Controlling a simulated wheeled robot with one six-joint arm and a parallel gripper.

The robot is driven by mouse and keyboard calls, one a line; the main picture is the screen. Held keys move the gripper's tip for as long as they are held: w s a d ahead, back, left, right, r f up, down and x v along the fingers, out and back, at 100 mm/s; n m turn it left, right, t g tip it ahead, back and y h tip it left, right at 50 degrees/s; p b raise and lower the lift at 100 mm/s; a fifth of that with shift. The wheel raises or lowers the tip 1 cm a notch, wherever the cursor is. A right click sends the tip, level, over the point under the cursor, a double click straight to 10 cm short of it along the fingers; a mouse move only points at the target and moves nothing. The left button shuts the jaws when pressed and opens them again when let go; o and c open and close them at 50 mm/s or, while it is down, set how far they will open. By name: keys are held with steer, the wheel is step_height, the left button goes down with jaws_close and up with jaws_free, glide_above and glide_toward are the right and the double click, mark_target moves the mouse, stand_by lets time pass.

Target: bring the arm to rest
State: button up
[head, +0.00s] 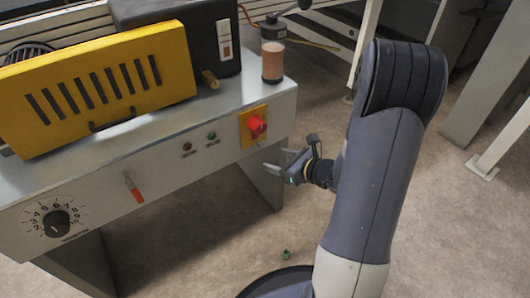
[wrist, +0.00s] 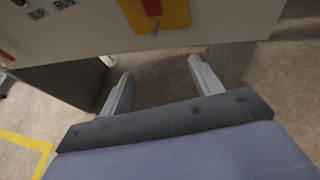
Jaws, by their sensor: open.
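My gripper (head: 277,170) is at the front right of the machine, below and to the right of the red rotary switch (head: 257,126) on its yellow plate. In the wrist view my gripper (wrist: 155,85) has its two fingers spread apart, with nothing between them. The fingers point toward the machine's front, under the yellow plate (wrist: 156,16). My arm (head: 375,180) stands bent at the right of the head view, its top joint high up.
The roller coater (head: 170,165) fills the left, with a yellow slotted guard (head: 95,85), a dial (head: 56,223) and a red-handled lever (head: 134,188). A jar (head: 273,62) stands on its right corner. A small green object (head: 286,254) lies on the floor.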

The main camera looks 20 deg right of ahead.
steer(key=shift+v, duration=1.4)
steer(key=shift+f, duration=0.1)
steer(key=b+x, duration=0.2)
steer(key=x, duration=0.6)
steer(key=shift+w, duration=0.4)
steer(key=shift+s+a, duration=0.1)
